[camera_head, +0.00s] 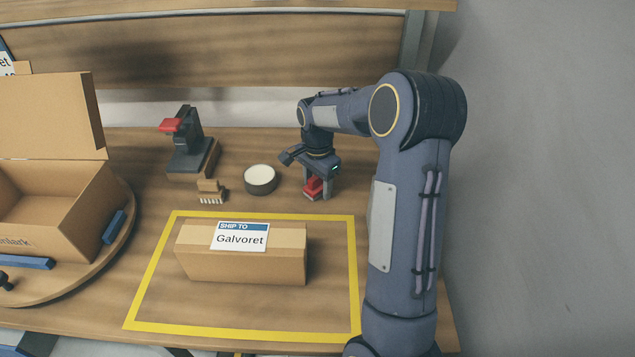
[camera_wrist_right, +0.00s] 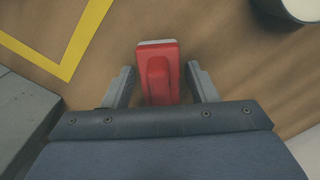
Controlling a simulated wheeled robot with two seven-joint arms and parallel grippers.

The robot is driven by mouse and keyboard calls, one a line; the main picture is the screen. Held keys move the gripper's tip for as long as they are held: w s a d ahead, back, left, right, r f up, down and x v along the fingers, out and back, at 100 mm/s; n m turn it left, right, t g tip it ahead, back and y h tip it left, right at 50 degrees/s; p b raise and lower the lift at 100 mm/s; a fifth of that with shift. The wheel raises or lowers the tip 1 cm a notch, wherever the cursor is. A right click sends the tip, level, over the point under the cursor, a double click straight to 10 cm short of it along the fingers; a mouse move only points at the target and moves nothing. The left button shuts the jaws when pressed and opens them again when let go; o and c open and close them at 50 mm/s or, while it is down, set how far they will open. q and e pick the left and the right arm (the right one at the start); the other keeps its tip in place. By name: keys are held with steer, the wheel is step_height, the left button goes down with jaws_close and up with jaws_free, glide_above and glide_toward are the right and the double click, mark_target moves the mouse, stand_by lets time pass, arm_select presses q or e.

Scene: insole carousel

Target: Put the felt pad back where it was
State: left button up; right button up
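A red block (camera_head: 314,187) with a raised grip stands on the table beyond the yellow frame's right end. In the right wrist view, the red block (camera_wrist_right: 158,82) shows a pale strip along its far edge; it may be the felt pad, but I cannot be sure. My right gripper (camera_head: 316,190) points down over it, one finger on each side. In the wrist view, narrow gaps show between its fingers (camera_wrist_right: 163,84) and the block, so it is open around it. A round dark tin (camera_head: 260,180) with a cream top stands to the left. My left gripper is out of view.
A closed carton (camera_head: 240,266) labelled Galvoret lies inside the yellow outline (camera_head: 145,290). A small brush (camera_head: 211,192) and a dark red-handled device (camera_head: 190,155) stand behind it. An open box (camera_head: 85,215) sits on the round carousel (camera_head: 75,285) at left.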

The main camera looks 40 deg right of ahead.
steer(key=shift+o, duration=0.2)
step_height(320, 180, up, 12)
steer(key=shift+r+p, duration=0.2)
steer(key=shift+p, duration=0.15)
steer(key=shift+a+f, duration=0.1)
stand_by(0.7)
